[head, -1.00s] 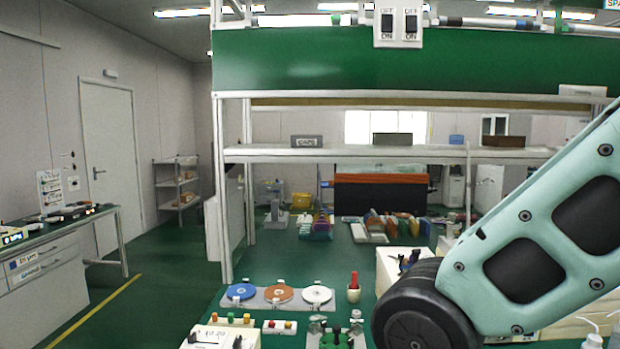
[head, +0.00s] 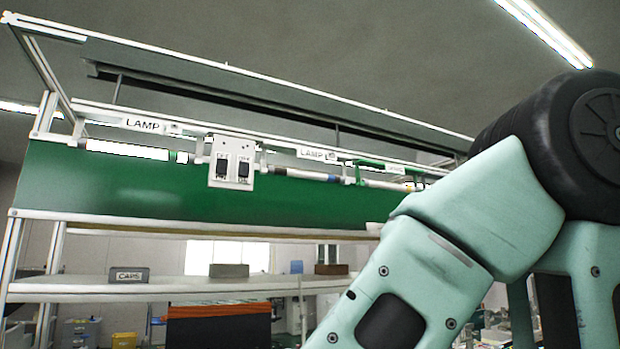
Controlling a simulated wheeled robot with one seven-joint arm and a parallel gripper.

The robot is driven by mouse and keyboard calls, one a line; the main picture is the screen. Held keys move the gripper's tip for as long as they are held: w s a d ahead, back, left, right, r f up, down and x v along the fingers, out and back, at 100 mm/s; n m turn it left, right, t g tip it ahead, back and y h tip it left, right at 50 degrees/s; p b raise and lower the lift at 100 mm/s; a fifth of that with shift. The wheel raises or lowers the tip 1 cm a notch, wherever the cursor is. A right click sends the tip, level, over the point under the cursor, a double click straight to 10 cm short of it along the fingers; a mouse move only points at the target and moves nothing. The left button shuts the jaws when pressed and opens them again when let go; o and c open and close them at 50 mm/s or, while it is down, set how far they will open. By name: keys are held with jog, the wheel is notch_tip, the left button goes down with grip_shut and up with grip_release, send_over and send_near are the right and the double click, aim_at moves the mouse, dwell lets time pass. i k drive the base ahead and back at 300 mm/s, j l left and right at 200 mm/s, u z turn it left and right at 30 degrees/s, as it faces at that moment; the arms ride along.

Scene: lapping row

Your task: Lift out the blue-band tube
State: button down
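Several tubes lie in a row along the top of a green panel (head: 120,190) in the head view. The left tube (head: 130,151) is bright white, with a green mark near its right end. The middle tube (head: 300,174) is duller and greyer, and a small bluish-dark band (head: 333,179) shows near its right end. A right tube (head: 385,184) is partly hidden by my arm at its far end. All seem seated in end holders. My arm crosses the right side; my gripper is out of view.
A white switch box (head: 231,165) with two black rockers sits between the left and middle tubes. Labels reading LAMP (head: 318,154) stand above. A sloping hood (head: 250,85) overhangs the row. Below is a white shelf (head: 80,288) with a CAPS block (head: 129,275).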

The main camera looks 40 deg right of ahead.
aim_at(273, 169)
jog(key=i+l+z, duration=0.4)
jog(key=i+l, duration=0.7)
